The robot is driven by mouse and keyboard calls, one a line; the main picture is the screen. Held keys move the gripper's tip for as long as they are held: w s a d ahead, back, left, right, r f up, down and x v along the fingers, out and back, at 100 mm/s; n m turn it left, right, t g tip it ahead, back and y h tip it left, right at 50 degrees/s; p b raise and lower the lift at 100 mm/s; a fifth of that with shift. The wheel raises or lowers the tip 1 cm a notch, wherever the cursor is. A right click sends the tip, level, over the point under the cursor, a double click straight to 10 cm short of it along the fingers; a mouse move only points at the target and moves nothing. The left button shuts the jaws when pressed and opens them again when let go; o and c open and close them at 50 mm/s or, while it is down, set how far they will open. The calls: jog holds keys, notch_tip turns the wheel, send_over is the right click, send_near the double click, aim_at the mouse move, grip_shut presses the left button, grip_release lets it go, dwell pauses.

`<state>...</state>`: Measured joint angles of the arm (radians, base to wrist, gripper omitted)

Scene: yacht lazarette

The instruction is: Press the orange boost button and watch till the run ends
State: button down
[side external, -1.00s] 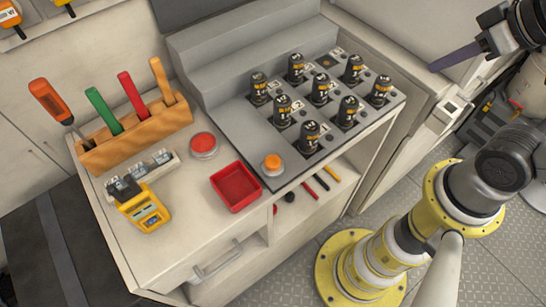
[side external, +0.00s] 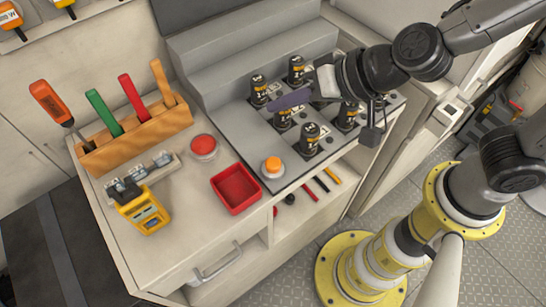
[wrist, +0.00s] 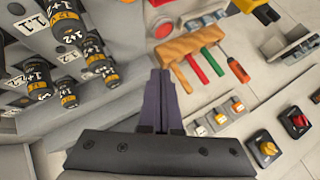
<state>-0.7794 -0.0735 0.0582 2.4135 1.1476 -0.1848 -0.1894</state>
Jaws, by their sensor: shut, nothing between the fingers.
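The orange button (side external: 273,165) sits on a round light base at the front left corner of the grey panel (side external: 250,150) in the side view. I cannot make it out in the wrist view. My gripper (side external: 274,104) reaches in from the right, above the panel and its black cylinders, behind and apart from the button. Its dark purple fingers are shut with nothing between them and point left. In the wrist view the shut fingers (wrist: 161,75) point toward the wooden tool block. My wrist hides some cylinders at the panel's right.
Several labelled black cylinders (side external: 309,137) stand in the panel.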

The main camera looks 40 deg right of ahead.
aim_at(279, 166)
jog(key=shift+s+a+f+n+g, duration=0.25)
jog(key=shift+s+a+f, duration=0.1)
jog(key=shift+s+a, duration=0.2)
jog(key=shift+s+a+f+n+g, duration=0.15)
jog(key=shift+s+a+f+n, duration=0.15)
jog(key=shift+s+a, duration=0.25)
jog(key=shift+w, duration=0.15)
jog(key=shift+f, duration=4.4)
jog(key=shift+f, duration=0.15)
jog(key=shift+f, duration=0.25)
jog(key=shift+f, duration=0.5)
jog(key=shift+r, duration=0.9)
